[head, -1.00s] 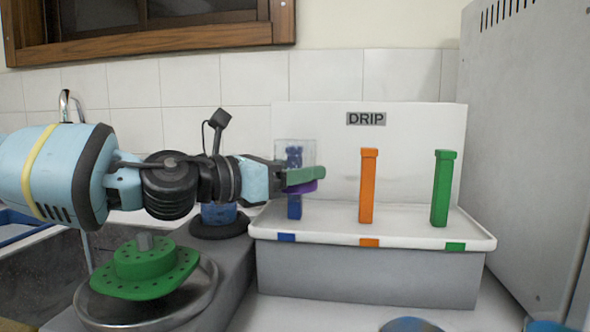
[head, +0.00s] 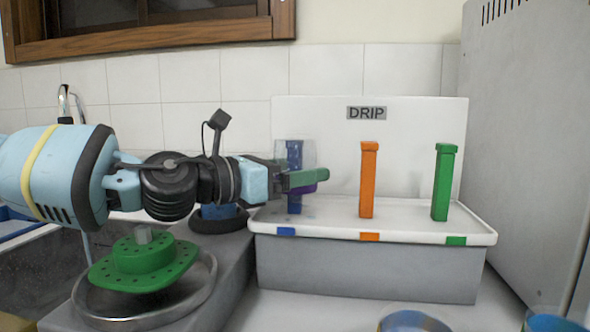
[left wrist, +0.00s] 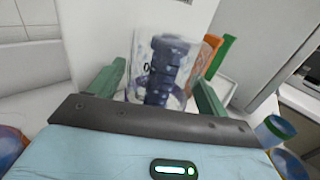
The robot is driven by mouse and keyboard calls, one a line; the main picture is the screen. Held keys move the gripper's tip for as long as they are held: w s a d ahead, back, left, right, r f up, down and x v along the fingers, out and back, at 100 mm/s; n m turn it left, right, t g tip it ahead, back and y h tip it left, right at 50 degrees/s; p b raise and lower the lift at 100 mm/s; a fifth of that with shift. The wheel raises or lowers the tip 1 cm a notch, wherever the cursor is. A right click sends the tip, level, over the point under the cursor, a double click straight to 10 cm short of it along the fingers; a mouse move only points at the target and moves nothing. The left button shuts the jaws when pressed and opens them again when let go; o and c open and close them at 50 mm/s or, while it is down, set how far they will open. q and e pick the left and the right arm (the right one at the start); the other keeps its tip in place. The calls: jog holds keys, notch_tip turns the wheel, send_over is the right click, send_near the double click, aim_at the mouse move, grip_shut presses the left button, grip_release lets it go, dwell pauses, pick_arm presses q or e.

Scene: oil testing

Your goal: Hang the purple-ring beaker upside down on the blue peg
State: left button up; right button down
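The clear purple-ring beaker (head: 309,155) is upside down around the blue peg (head: 294,205), its closed end near the peg's top. Its purple ring (head: 308,188) is low, beside the green fingers. My left gripper (head: 318,178) reaches in from the left and appears shut on the beaker's lower part. In the left wrist view the beaker (left wrist: 142,58) stands between the green fingers of the gripper (left wrist: 160,75), with the blue peg (left wrist: 168,68) showing distorted through the glass. The gripper body hides the lower rim there. My right gripper is out of view.
The blue peg stands in a white drip tray (head: 335,228) with an orange peg (head: 367,185) and a green peg (head: 442,185) to its right. A green perforated block (head: 145,268) sits in a metal dish at lower left. A grey cabinet (head: 525,130) stands at right.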

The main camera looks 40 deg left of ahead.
pick_arm(q)
jog(key=shift+o, duration=0.7)
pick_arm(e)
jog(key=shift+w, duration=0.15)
pick_arm(q)
jog(key=shift+s+a, duration=0.1)
jog(key=shift+s, duration=0.2)
jog(key=shift+p+v, duration=0.6)
jog(key=shift+v, duration=1.65)
jog(key=shift+p+v, duration=0.45)
jog(key=shift+v, duration=0.85)
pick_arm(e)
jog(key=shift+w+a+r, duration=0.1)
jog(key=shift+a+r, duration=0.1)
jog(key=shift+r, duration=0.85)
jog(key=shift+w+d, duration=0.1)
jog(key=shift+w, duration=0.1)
